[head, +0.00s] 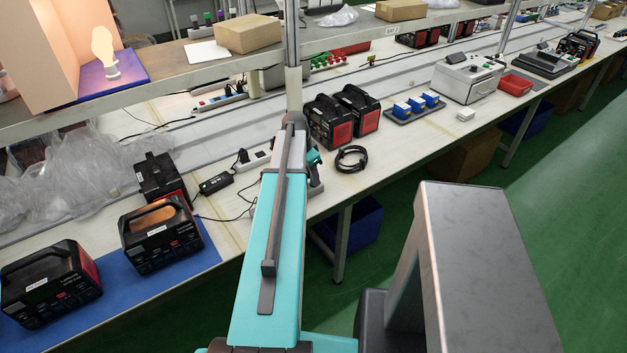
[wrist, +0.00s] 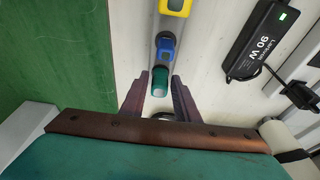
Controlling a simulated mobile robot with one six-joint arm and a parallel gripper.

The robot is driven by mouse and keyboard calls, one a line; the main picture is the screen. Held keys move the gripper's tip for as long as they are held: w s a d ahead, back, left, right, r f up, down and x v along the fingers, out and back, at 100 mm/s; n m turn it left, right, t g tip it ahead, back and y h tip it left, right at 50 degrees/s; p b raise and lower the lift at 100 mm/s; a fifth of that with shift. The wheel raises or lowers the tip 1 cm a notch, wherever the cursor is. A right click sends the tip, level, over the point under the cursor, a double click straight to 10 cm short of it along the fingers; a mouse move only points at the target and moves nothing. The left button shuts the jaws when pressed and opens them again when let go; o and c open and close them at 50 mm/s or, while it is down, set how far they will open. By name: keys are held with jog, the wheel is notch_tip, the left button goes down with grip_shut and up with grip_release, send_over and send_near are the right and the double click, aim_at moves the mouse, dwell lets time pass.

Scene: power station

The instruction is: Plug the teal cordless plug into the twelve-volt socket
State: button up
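The teal plug (wrist: 160,82) is a short teal cylinder with a pale near end, on a grey strip (wrist: 170,27) in the wrist view. My gripper (wrist: 160,78) is open. Its two dark fingers show to the left and right of the plug with a gap on each side; I cannot tell how far the fingertips are from it in depth. In the head view my arm hides most of this spot. I cannot pick out a socket marked twelve-volt in either view.
A blue piece (wrist: 165,47) and a yellow-framed piece (wrist: 174,6) sit beyond the plug on the strip. A black 90 W adapter (wrist: 258,42) lies to the right. Black power stations (head: 161,233) stand on the bench, and a coiled black cable (head: 351,158) lies nearby.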

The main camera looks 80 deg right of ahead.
grip_shut()
jog(key=shift+r, duration=0.15)
jog(key=shift+r+p, duration=1.5)
jog(key=shift+r, duration=1.4)
